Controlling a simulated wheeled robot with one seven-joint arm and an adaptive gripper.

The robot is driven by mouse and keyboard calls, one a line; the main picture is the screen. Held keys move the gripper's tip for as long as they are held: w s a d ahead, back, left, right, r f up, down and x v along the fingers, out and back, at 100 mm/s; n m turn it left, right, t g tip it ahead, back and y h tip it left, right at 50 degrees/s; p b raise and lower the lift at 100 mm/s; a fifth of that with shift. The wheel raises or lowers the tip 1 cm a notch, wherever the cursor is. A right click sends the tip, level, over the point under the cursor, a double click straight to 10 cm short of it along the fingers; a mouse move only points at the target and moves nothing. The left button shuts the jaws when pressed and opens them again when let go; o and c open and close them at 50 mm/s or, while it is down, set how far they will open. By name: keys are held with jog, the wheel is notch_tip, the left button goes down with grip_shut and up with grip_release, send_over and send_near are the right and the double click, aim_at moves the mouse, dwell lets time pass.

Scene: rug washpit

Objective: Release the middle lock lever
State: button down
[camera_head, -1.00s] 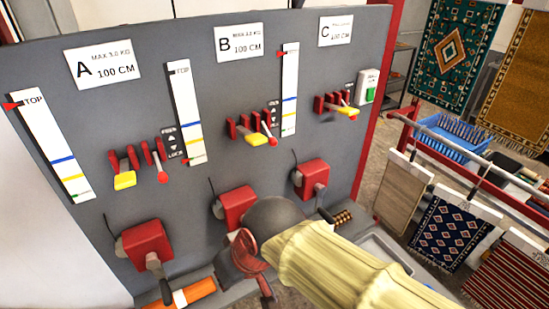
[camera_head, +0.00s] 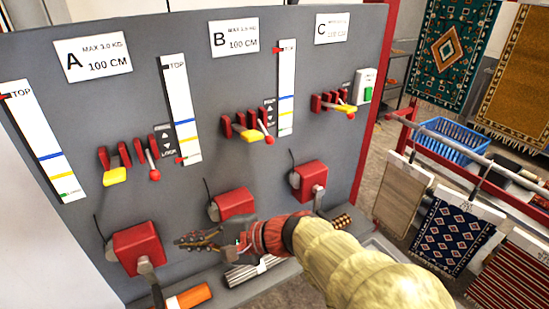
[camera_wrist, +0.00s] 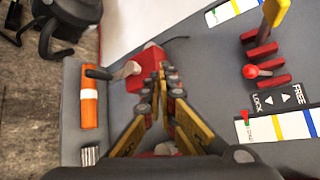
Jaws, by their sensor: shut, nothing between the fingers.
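The middle lock lever (camera_head: 262,130), a thin stem with a red knob, sits on the grey panel below sign B (camera_head: 234,38). It points down, with its knob below the small FREE/LOCK label (camera_head: 270,112). A yellow-tipped lever (camera_head: 250,135) is just left of it. My gripper (camera_head: 186,240) is shut and empty, pointing left in front of the panel, low and apart from the levers. In the wrist view my gripper (camera_wrist: 163,78) has its fingers together. That view shows the left station's red-knobbed lever (camera_wrist: 250,72); the middle lever is not clearly visible there.
Red winch boxes hang low on the panel: left (camera_head: 138,248), middle (camera_head: 234,202) and right (camera_head: 309,180). An orange roll (camera_head: 190,298) lies on the ledge by the left crank. Scale strips stand between stations. A red rack with rugs (camera_head: 452,232) is at right.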

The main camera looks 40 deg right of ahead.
aim_at(265, 131)
jog(key=w+d+m+t+h+b, duration=0.25)
jog(key=d+m+t+h, duration=0.5)
jog(key=d, duration=0.85)
jog(key=s+d+m+g+h, duration=0.1)
jog(key=s+d+m+h, duration=0.1)
jog(key=d+m, duration=0.3)
jog(key=s+d+r+m+h+b, duration=0.1)
jog(key=s+d+m+h, duration=0.2)
jog(key=d, duration=0.6)
jog(key=m+h, duration=0.2)
jog(key=shift+s+d+r+m+g, duration=0.15)
jog(key=shift+d+m+g, duration=0.2)
jog(key=shift+d, duration=0.05)
jog(key=shift+h, duration=0.25)
jog(key=w+d+r+b, duration=0.1)
jog(key=w+r, duration=0.3)
jog(key=w, duration=0.4)
jog(key=shift+d, duration=0.3)
